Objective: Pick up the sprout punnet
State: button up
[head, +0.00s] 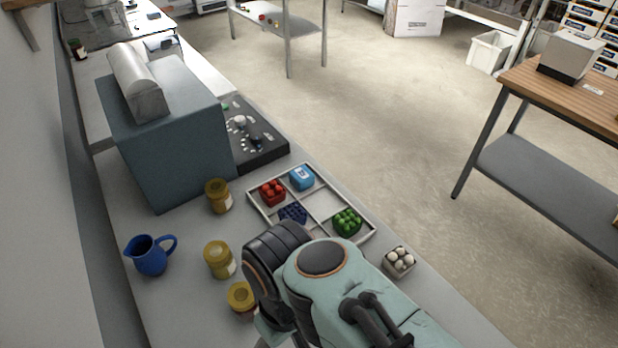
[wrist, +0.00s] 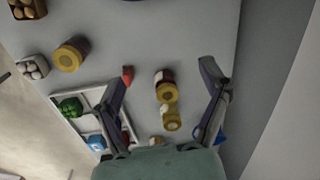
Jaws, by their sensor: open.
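The sprout punnet (head: 347,222), filled with round green sprouts, sits in the right-hand compartment of a pale divided tray (head: 320,204). In the wrist view the sprout punnet (wrist: 71,107) is left of my gripper, outside its fingers. My gripper (wrist: 168,70) is open and empty, its two fingers spread wide above the counter. In the wrist view two yellow-lidded jars (wrist: 171,119) show between the fingers, below them. In the head view my arm hides most of my gripper.
The tray also holds a red punnet (head: 272,192), a light-blue punnet (head: 302,177) and a dark-blue punnet (head: 293,213). An egg punnet (head: 398,261) stands outside it at the right. Jars (head: 219,260) and a blue jug (head: 150,255) stand left. A grey-blue machine (head: 175,140) stands behind.

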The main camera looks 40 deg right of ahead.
dwell(0.3)
jog(key=w+d+f+m+y, duration=0.2)
jog(key=w+d+f+m, duration=0.15)
jog(key=w+m, duration=0.45)
jog(key=m+t+y, duration=0.2)
jog(key=m+t, duration=0.7)
jog(key=m, duration=0.9)
send_over(344, 219)
jog(key=s+a, duration=0.2)
jog(key=a, duration=0.8)
notch_tip(344, 219, down, 12)
jog(key=s+d+f+m+t+h, duration=0.1)
jog(key=d+m, duration=0.2)
jog(key=s+d+f+m+t+h, duration=0.1)
jog(key=d+f+m+t+h, duration=0.1)
jog(key=d+m, duration=0.1)
jog(key=s+d+f+m+t+h, duration=0.1)
jog(key=d+f+m+h, duration=0.1)
jog(key=d+m, duration=0.2)
jog(key=shift+d+f+m+t, duration=0.15)
jog(key=shift+m+t, duration=0.15)
jog(key=shift+m, duration=0.3)
jog(key=shift+d+f, duration=0.2)
jog(key=x, duration=0.6)
jog(key=shift+w, duration=0.2)
jog(key=shift+c, duration=0.3)
